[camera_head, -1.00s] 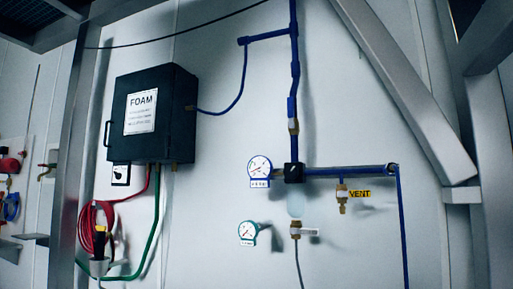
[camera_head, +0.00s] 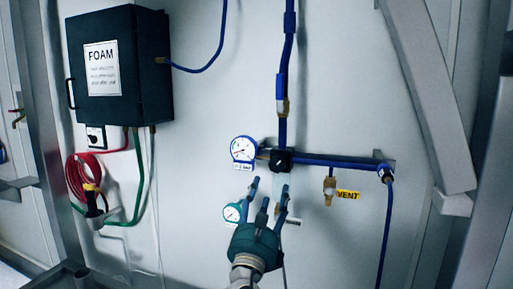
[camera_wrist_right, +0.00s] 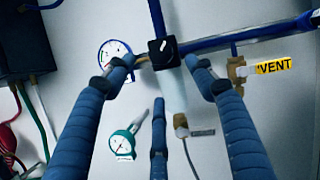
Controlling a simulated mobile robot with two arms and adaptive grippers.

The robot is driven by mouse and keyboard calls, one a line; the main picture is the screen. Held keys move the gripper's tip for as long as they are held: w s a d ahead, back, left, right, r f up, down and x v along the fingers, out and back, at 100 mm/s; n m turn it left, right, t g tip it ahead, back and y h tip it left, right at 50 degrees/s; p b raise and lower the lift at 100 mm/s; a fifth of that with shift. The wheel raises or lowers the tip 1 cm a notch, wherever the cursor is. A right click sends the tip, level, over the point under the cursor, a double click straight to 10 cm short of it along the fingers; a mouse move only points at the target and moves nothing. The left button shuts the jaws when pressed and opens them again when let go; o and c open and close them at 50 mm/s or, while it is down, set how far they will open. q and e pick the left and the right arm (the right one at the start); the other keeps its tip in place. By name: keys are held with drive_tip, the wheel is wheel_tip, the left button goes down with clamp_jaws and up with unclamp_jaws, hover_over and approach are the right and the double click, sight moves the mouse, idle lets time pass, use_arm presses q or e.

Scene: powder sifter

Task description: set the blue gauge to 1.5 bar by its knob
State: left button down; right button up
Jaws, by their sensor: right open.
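The blue gauge (camera_head: 243,149) is a round white dial with a blue rim on the wall; its label sits below it. It also shows in the wrist view (camera_wrist_right: 113,52), partly behind a finger. Its needle points to the lower left in the head view; the scale is too small to read. The black knob (camera_head: 281,161) with a white mark is on the blue pipe just right of the gauge; it also shows in the wrist view (camera_wrist_right: 164,53). My right gripper (camera_head: 268,190) is open and empty below the knob, fingers spread and pointing up toward it. My left gripper is out of view.
A teal gauge (camera_head: 232,212) is below the blue gauge, near my fingers. A brass valve (camera_head: 329,188) with a yellow VENT label (camera_head: 348,195) hangs right of the knob. A black FOAM box (camera_head: 118,65) and a red hose (camera_head: 84,178) are at left. A diagonal metal beam (camera_head: 425,95) stands at right.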

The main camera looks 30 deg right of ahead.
sight(276, 166)
drive_tip(key=p+x, duration=0.3)
drive_tip(key=x, duration=0.7)
drive_tip(key=shift+w+d+r+p, duration=0.15)
drive_tip(key=shift+d+p, duration=0.05)
drive_tip(key=shift+p, duration=0.2)
drive_tip(key=shift+c, duration=0.5)
drive_tip(key=c, duration=0.9)
